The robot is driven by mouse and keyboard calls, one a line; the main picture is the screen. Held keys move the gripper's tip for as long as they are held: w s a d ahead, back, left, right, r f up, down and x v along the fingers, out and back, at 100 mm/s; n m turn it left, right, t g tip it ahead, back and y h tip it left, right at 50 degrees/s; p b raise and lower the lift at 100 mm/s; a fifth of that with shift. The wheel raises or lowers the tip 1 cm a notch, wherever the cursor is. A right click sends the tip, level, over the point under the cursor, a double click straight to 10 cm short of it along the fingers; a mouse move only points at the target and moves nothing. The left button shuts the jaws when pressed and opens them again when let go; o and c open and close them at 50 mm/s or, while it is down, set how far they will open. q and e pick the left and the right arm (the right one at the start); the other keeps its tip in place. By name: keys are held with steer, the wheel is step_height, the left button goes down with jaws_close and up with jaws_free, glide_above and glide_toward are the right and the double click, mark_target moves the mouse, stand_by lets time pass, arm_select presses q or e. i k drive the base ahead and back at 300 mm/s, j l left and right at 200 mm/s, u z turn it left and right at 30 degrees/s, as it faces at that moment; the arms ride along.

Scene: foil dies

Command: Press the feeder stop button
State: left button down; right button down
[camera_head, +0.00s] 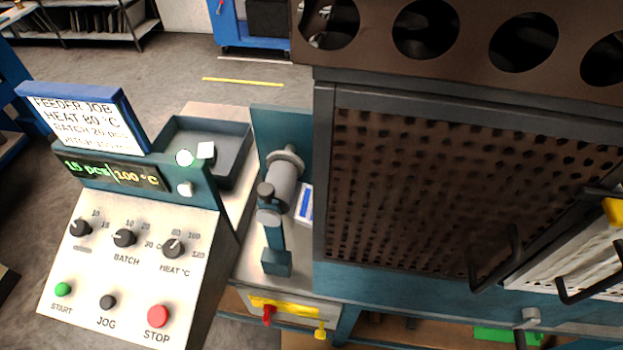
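The feeder control panel (132,255) stands at the left with a sloped white face. Its red STOP button (158,316) is at the lower right of the face, under which STOP is printed. A black JOG button (107,302) and a green START button (63,289) are to its left. Three black knobs sit above, among them BATCH (124,238) and HEAT (173,248). The display (112,174) reads 15 pcs and 100 °C. Neither of my grippers is in view.
A job card (85,118) stands on top of the panel. A grey tray (232,165) and a cylindrical feeder device (283,185) are behind and right of it. A large cabinet with a perforated front (420,200) fills the right. Nothing covers the panel's buttons.

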mark_target(158, 317)
steer(key=j+u, duration=0.1)
steer(key=u, duration=0.3)
steer(key=j+u, duration=0.1)
steer(key=u, duration=0.25)
steer(key=k+j+u, duration=0.1)
steer(key=u, duration=0.3)
